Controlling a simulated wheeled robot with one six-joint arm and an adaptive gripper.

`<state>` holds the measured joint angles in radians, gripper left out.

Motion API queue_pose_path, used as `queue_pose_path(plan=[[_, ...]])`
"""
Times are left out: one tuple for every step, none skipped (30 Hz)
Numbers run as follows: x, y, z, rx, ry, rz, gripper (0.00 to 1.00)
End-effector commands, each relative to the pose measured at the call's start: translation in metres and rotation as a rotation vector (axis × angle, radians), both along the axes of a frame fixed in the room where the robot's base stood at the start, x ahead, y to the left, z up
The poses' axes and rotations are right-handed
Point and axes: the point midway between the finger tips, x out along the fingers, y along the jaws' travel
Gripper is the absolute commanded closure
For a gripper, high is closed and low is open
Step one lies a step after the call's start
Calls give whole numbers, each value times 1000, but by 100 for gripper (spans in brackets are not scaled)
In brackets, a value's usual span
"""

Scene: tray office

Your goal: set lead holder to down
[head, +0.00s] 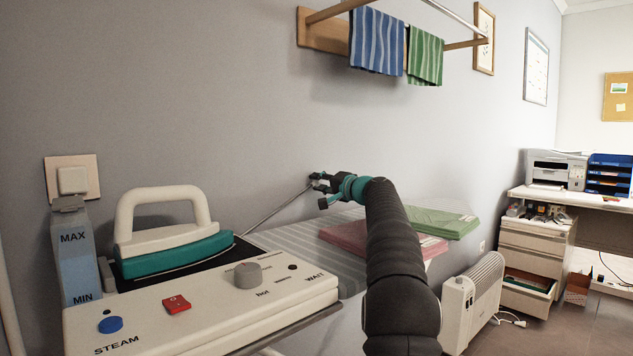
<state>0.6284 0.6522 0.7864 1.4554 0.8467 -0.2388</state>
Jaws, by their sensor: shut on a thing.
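The lead holder (278,210) is a thin grey rod. It rises at a slant from the board beside the iron toward the upper right. My gripper (318,183) is at the rod's upper end, close to the wall, and is shut on it. The fingers are small in this view, so the exact grip is hard to see. The rod's lower end is near the dark iron rest (130,279).
A white and teal iron (170,240) stands behind a control panel (215,305) with knobs. Folded pink cloth (345,236) and green cloth (440,222) lie on the striped board (300,252). Towels (378,42) hang above. A heater (472,300) stands at right.

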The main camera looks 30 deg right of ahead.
Motion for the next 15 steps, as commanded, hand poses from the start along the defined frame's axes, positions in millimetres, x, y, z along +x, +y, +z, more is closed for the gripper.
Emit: queue_pose_path(plan=[[1, 0, -1, -1, 1, 1, 100], [0, 0, -1, -1, 1, 1, 100], [0, 0, -1, -2, 2, 1, 100], [0, 0, -1, -2, 2, 1, 70], [0, 0, -1, -3, 2, 1, 63], [0, 0, -1, -3, 2, 1, 53], [0, 0, -1, -3, 2, 1, 49], [0, 0, -1, -3, 2, 1, 49], [0, 0, -1, -3, 2, 1, 49], [0, 0, -1, -3, 2, 1, 49], [0, 0, -1, -3, 2, 1, 49], [0, 0, -1, -3, 2, 1, 49], [0, 0, -1, -2, 1, 1, 49], [0, 0, -1, -2, 1, 1, 49], [0, 1, -1, -2, 1, 1, 49]])
